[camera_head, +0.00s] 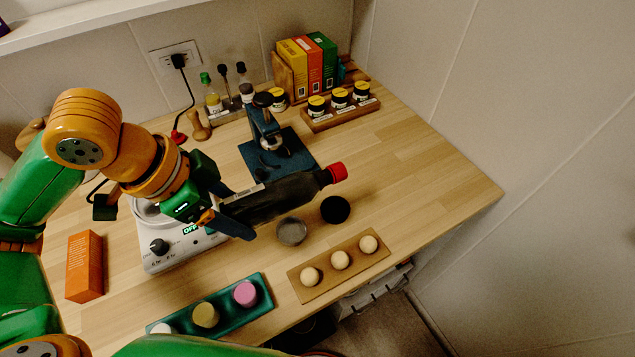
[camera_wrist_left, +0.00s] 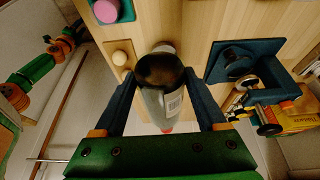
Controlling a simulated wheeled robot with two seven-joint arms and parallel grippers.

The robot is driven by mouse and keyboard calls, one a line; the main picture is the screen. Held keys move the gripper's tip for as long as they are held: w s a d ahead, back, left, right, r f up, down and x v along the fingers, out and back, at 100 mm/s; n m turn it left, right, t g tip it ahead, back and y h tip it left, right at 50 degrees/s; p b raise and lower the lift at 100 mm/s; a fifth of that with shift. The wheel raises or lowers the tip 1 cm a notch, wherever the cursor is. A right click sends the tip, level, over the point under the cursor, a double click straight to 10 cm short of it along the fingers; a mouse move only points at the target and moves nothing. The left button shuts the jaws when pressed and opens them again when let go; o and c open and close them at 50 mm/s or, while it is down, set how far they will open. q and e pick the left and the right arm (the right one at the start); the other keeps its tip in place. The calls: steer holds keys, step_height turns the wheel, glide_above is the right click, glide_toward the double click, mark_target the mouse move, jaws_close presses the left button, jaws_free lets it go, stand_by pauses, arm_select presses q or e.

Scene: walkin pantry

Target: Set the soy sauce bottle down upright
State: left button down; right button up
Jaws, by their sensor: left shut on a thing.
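The soy sauce bottle (camera_head: 285,194) is dark with a red cap (camera_head: 337,172) and a pale label. It lies nearly sideways above the wooden counter, with its cap toward the right in the head view. My left gripper (camera_head: 240,212) is shut on its body near the base end. In the left wrist view the dark round base of the bottle (camera_wrist_left: 160,70) faces the camera, between the two blue fingers (camera_wrist_left: 160,100). The bottle looks clear of the counter. My right gripper does not show.
Below the bottle are a dark round piece (camera_head: 335,209) and a small grey one (camera_head: 292,231). A wooden tray (camera_head: 316,292), green tray (camera_head: 226,315), white appliance (camera_head: 160,262) and orange box (camera_head: 85,266) stand nearby. A blue stand (camera_head: 264,122) is behind. The counter's right side is clear.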

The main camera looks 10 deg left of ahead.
arm_select(q)
steer(key=s+a+r+b, duration=0.1)
steer(key=s+a+b, duration=0.1)
steer(key=s+b, duration=0.35)
steer(key=w+f+p, duration=0.2)
steer(key=w+f, duration=0.1)
steer(key=w, duration=0.1)
steer(key=w+f+p, duration=0.2)
steer(key=w, duration=0.1)
steer(key=w+f+p, duration=0.2)
steer(key=w+f, duration=0.1)
steer(key=w, duration=0.1)
steer(key=shift+w+a+f, duration=0.15)
steer(key=shift+w+f, duration=0.15)
steer(key=shift+w, duration=0.05)
steer(key=f, duration=0.2)
steer(key=f+p, duration=0.1)
steer(key=shift+w+f, duration=0.2)
steer(key=shift+w, duration=0.05)
steer(key=shift+a+f, duration=0.1)
steer(key=shift+f, duration=0.1)
steer(key=shift+f, duration=0.1)
steer(key=shift+c, duration=1.9)
jaws_free()
steer(key=shift+f, duration=0.15)
steer(key=o, duration=0.4)
steer(key=shift+s, duration=0.1)
